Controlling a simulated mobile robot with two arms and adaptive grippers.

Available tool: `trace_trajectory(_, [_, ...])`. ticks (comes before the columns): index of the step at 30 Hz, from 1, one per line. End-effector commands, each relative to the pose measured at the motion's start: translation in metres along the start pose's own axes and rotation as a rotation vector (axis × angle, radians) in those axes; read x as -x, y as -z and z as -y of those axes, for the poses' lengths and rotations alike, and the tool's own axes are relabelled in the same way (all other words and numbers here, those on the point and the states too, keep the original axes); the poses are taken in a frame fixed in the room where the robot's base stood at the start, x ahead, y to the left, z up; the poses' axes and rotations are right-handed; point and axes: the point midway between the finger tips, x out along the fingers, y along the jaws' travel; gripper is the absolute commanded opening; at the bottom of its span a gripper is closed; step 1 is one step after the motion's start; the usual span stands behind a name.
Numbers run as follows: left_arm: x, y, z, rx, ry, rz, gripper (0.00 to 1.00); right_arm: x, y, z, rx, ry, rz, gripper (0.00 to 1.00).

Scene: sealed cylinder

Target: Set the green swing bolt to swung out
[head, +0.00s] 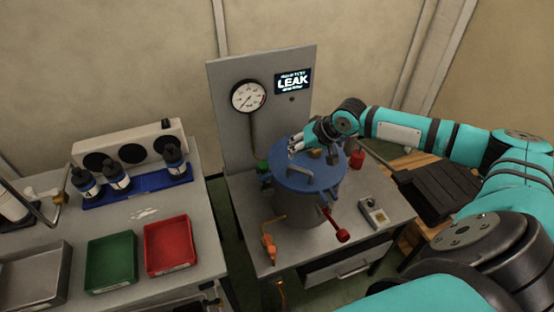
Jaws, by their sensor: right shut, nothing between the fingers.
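The blue-lidded grey cylinder (312,206) stands on a grey bench in the head view. The green swing bolt (264,168) is at the left rear of its rim. It looks close against the lid edge, but it is too small to tell its exact angle. My right gripper (293,148) is shut and empty above the rear of the blue lid (305,183), to the right of the green bolt and apart from it. My left gripper is out of view.
A red bolt (342,236) sticks out at the front right, another red one (357,158) is at the rear right. An orange valve (268,247) stands at the front left. A gauge panel (228,85) reading "LEAK" rises behind. A small grey box (374,214) lies right.

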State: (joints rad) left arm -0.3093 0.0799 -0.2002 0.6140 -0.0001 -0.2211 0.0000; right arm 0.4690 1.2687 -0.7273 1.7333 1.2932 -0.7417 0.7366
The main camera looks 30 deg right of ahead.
Motion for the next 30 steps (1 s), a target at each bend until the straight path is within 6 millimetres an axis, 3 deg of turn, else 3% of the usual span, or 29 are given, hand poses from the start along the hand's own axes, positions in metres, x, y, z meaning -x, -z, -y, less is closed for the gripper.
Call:
trace_trajectory(8, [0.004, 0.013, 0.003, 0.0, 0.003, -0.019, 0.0, -0.014, 0.0, 0.001, -0.002, 0.002, 0.001, 0.0])
trace_trajectory(21, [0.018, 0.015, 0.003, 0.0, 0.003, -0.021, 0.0, -0.087, 0.001, 0.001, 0.0, 0.001, 0.0, 0.0])
trace_trajectory(30, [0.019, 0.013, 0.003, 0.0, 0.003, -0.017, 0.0, -0.101, 0.0, 0.0, 0.003, 0.0, -0.001, 0.0])
